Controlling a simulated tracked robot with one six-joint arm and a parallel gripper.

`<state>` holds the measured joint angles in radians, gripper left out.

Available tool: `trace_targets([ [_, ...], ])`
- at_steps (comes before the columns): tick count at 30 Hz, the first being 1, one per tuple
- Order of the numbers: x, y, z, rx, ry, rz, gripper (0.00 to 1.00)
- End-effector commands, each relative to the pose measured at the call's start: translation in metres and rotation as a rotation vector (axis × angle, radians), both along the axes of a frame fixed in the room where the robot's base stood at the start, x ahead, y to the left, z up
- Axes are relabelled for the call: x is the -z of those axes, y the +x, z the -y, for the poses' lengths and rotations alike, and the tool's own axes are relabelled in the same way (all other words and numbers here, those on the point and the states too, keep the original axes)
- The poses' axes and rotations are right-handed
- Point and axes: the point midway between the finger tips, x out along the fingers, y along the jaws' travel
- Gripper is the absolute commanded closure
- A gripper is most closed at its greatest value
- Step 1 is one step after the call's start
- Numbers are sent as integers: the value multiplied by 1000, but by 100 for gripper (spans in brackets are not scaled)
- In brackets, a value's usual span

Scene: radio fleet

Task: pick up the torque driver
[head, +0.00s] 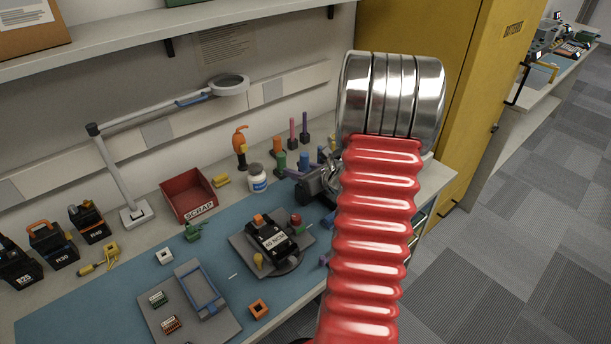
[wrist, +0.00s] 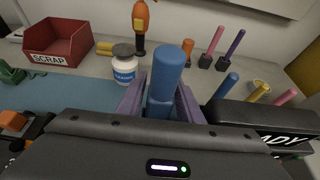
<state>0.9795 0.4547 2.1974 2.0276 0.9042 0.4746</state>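An upright tool with a thick blue handle (wrist: 167,72) stands between the two purple fingers of my gripper (wrist: 162,104) in the wrist view. It looks like the torque driver, but no label on it shows. The fingers lie close along both sides of the handle. I cannot tell whether they press on it. The lower end of the tool is hidden behind my gripper body. In the head view my gripper (head: 306,167) is at the back right of the bench, with the blue handle (head: 304,158) between its fingers, partly hidden by my arm.
An orange-handled tool (wrist: 141,22), a white jar (wrist: 124,70) and a red SCRAP bin (wrist: 58,45) stand to the left. Several slim coloured tools, including a purple one (wrist: 233,47), stand close on the right. A yellow cabinet (head: 480,90) borders the bench.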

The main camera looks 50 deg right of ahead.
Motion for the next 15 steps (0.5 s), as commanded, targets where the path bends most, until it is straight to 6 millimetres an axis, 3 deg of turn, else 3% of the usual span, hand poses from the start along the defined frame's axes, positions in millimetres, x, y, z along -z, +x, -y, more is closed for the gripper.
trace_targets([
  [11, 0, 0, 0, -1, 0, 0, 67],
  [15, 0, 0, 0, -1, 0, 0, 76],
])
